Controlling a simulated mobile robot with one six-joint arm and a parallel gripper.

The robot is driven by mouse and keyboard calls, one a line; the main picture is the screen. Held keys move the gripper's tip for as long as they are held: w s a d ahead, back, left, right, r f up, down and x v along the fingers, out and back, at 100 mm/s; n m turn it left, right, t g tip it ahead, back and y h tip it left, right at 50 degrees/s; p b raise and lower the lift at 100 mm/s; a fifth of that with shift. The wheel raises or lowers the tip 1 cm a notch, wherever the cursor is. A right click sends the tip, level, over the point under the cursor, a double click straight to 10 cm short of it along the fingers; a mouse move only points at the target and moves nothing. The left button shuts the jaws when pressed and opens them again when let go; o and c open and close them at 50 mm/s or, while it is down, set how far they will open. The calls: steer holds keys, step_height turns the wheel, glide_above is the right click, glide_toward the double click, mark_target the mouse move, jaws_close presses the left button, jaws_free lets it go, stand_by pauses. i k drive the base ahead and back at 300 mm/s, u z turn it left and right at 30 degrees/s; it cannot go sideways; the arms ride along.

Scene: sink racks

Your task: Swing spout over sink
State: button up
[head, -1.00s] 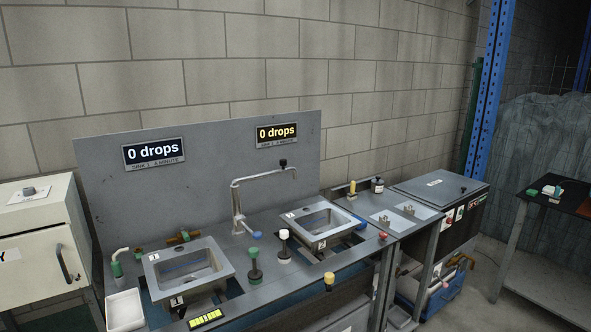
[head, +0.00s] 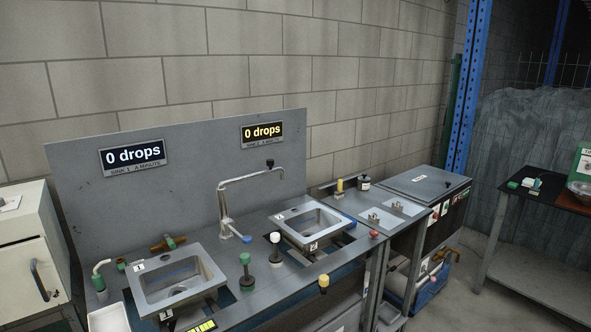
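The metal spout (head: 247,179) rises from a post between the two sinks. A blue-ended lever (head: 246,239) sits at the foot of the post. The left sink (head: 176,279), marked 1, stands front left and looks empty. Both displays (head: 132,156) read 0 drops. My gripper is not in view.
A white tray (head: 108,319) is at the front left. A white cabinet (head: 28,250) stands at the left, a grey lidded unit (head: 428,184) at the right.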

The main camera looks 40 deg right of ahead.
mark_target(271, 163)
steer(key=z, duration=0.95)
steer(key=k, duration=1)
steer(key=i, duration=0.85)
